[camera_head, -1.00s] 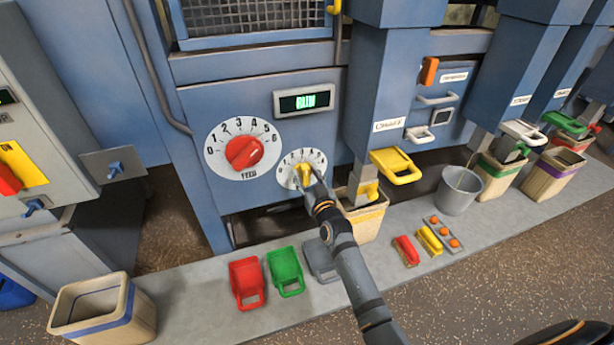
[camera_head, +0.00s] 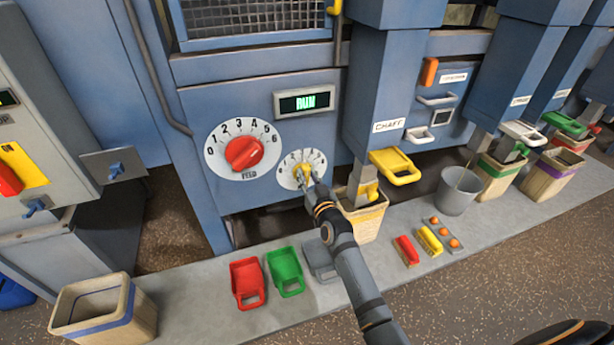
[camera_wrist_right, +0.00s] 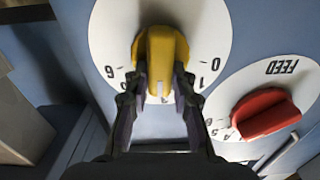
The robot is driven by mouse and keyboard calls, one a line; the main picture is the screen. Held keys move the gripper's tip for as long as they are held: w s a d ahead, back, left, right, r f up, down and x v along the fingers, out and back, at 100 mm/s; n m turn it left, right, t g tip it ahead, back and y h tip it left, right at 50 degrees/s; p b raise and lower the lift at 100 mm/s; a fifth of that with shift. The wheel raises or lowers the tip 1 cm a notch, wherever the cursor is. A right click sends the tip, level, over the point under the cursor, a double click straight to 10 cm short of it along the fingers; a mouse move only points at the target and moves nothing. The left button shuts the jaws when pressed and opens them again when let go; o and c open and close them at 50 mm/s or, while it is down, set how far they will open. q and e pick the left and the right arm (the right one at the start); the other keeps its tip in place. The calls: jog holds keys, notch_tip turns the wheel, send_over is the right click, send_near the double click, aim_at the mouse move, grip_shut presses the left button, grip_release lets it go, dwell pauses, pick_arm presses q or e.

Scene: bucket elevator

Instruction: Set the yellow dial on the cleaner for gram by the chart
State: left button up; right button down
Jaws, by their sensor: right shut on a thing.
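The yellow dial (camera_head: 302,173) sits on a white numbered face on the blue cleaner panel, right of and below the larger red FEED dial (camera_head: 244,153). My right gripper (camera_head: 306,180) is at the yellow dial. In the right wrist view the gripper (camera_wrist_right: 160,92) has one finger on each side of the yellow knob (camera_wrist_right: 161,52), closed on it. The wrist view shows the face upside down, with 0, 1 and 6 readable around the knob. The fingers and knob hide other marks. No chart can be made out. My left gripper is not in view.
A green RUN display (camera_head: 305,101) is above the dials. A CHAFF chute with a yellow handle (camera_head: 396,166) is to the right, over a bin. Red (camera_head: 247,283) and green (camera_head: 285,271) scoops lie on the ledge below. A grey bucket (camera_head: 459,190) stands at right.

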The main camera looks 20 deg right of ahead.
jog(key=shift+d+m, duration=0.15)
jog(key=shift+m, duration=1.05)
jog(key=m, duration=0.3)
jog(key=shift+d+f+p, duration=0.15)
jog(key=shift+p, duration=0.2)
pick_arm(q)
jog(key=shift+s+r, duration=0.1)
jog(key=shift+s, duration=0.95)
pick_arm(e)
jog(key=shift+d+f+m, duration=0.1)
jog(key=shift+m, duration=1.5)
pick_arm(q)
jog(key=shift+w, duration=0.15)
pick_arm(e)
jog(key=c, duration=1.5)
grip_release()
jog(key=shift+c, duration=0.2)
jog(key=o, duration=0.4)
